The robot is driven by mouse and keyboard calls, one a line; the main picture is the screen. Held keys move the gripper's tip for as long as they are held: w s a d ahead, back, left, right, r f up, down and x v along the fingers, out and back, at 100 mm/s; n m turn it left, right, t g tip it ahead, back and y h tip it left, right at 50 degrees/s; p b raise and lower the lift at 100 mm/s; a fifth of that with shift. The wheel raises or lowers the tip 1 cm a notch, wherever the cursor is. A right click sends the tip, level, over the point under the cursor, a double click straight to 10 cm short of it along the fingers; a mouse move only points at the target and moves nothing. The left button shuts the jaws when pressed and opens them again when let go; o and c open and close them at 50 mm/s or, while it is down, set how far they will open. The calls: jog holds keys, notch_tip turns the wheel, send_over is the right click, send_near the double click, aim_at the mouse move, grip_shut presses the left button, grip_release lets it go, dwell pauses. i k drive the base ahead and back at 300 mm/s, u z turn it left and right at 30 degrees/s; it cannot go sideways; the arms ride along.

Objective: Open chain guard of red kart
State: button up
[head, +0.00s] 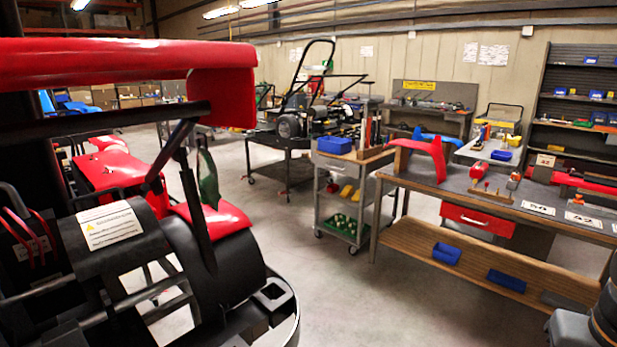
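A red kart (130,62) fills the left foreground, close up, with a red body panel across the top and black frame parts below. A black rounded cover (150,245) with a white and yellow warning label (104,226) sits low on it; it looks like the chain guard, but I cannot tell for sure. I cannot tell whether that cover is open or closed. More red bodywork (112,172) shows behind it. My gripper is not in view.
A grey cart (345,190) with a blue bin (334,146) stands mid-floor. A workbench (500,208) with red parts and blue bins is at right. A bare kart frame (310,105) rests on a black stand behind. The concrete floor (330,295) between is clear.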

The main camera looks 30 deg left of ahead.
aim_at(96, 241)
jog(key=u, duration=0.3)
jog(key=i, duration=1.5)
jog(key=u, duration=1.25)
jog(key=i, duration=0.9)
jog(key=u, duration=1)
